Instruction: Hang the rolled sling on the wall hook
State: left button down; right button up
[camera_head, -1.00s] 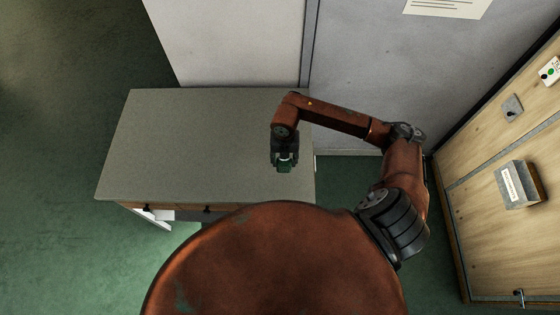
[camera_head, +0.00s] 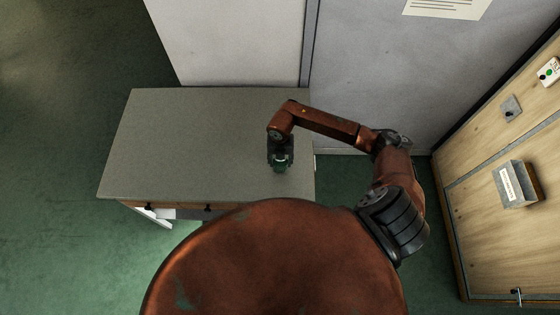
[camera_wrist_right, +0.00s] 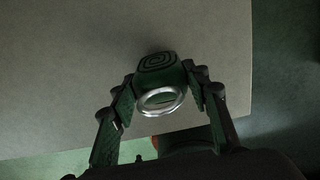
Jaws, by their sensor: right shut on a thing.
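The rolled sling (camera_wrist_right: 158,66) is a dark green spiral roll with a shiny metal ring (camera_wrist_right: 161,101) at its near side. It sits between the fingers of my right gripper (camera_wrist_right: 160,95), which is shut on it. In the head view the right gripper (camera_head: 280,165) points down over the right part of the grey worktop, with a bit of green at its tip. Whether the sling touches the top is unclear. A small metal fitting (camera_head: 519,294) low on the wooden panel at the right may be the wall hook; I cannot tell. My left gripper is out of view.
The grey worktop (camera_head: 180,130) is otherwise bare and has drawers at its front. Pale wall panels stand behind it. The wooden panel (camera_head: 480,200) at the right carries a grey box (camera_head: 518,184), a small grey plate (camera_head: 511,108) and a button box (camera_head: 549,72). Green floor lies between.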

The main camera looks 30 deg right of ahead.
jog(key=o, duration=1.5)
jog(key=r, duration=0.4)
jog(key=r+b, duration=0.1)
jog(key=r, duration=0.2)
jog(key=shift+s+r, duration=0.2)
jog(key=shift+r, duration=0.15)
